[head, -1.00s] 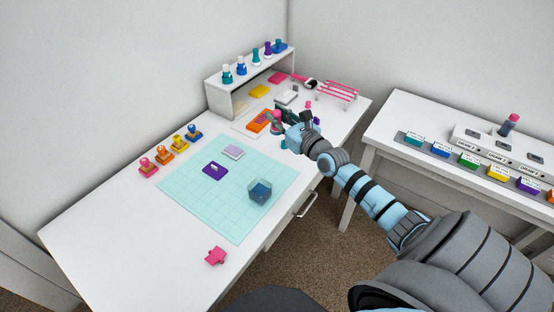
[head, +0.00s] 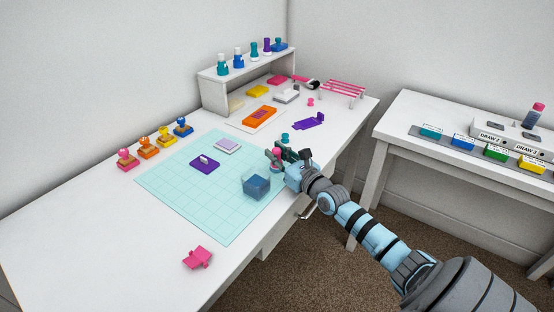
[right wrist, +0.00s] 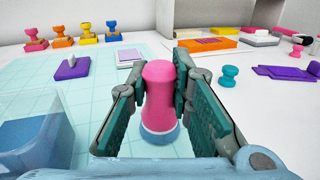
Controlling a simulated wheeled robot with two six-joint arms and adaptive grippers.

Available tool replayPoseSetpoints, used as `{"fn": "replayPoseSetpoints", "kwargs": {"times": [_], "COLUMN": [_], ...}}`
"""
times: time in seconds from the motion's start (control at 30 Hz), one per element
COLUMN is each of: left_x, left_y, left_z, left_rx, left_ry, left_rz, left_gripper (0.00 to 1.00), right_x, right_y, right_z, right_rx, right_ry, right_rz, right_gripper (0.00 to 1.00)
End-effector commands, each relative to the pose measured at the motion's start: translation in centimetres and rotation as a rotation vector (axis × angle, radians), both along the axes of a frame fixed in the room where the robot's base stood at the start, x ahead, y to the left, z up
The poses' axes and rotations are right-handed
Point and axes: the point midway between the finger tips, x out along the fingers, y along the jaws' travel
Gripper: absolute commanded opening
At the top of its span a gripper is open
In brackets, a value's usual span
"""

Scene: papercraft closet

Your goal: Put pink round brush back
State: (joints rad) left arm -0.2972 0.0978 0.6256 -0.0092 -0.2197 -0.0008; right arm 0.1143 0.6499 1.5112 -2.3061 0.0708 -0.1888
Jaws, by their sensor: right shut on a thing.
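The pink round brush (right wrist: 158,90) has a pink handle, a white band and a blue lower end. My right gripper (right wrist: 160,62) is shut around its handle, one finger on each side, and the brush stands upright between them. In the head view the right gripper (head: 279,156) is beside the right edge of the cutting mat, and the pink top of the brush (head: 276,152) shows small at its fingertips. A clear square container with blue contents (head: 257,184) stands just left of the gripper; it also shows in the right wrist view (right wrist: 40,130). My left gripper is not in view.
A white shelf (head: 213,94) at the back carries several coloured round brushes. Several stamps (head: 149,148) stand along the left. A purple stamp (head: 204,162) is on the light-blue mat (head: 190,210). A small teal piece (head: 285,138) and a purple piece (head: 308,121) lie beyond the gripper.

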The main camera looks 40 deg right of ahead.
Motion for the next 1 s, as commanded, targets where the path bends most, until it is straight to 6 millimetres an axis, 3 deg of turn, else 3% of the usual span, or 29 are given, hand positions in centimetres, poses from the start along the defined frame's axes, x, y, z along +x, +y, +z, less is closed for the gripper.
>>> {"fn": "replayPoseSetpoints", "kwargs": {"times": [0.17,0.2,0.3,0.67,0.83,1.0], "left_x": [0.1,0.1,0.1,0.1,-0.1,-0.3], "left_y": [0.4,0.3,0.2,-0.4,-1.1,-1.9], "left_z": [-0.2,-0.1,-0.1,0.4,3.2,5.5], "left_rx": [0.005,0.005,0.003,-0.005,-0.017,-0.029], "left_ry": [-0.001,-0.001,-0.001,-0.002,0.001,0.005], "left_rz": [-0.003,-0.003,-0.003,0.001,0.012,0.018], "left_gripper": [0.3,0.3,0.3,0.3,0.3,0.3], "right_x": [0.0,0.0,0.0,-0.1,-2.9,-7.6], "right_y": [0.0,0.0,0.0,0.0,0.1,0.2], "right_z": [-0.3,-0.2,-0.1,0.4,0.8,0.7], "right_rx": [-0.001,-0.001,-0.001,0.001,-0.002,-0.002], "right_ry": [-0.001,0.0,-0.001,0.0,0.004,0.007], "right_rz": [0.0,0.0,0.0,0.0,0.002,0.001], "right_gripper": [0.0,0.26,0.4,0.4,0.4,0.4]}}
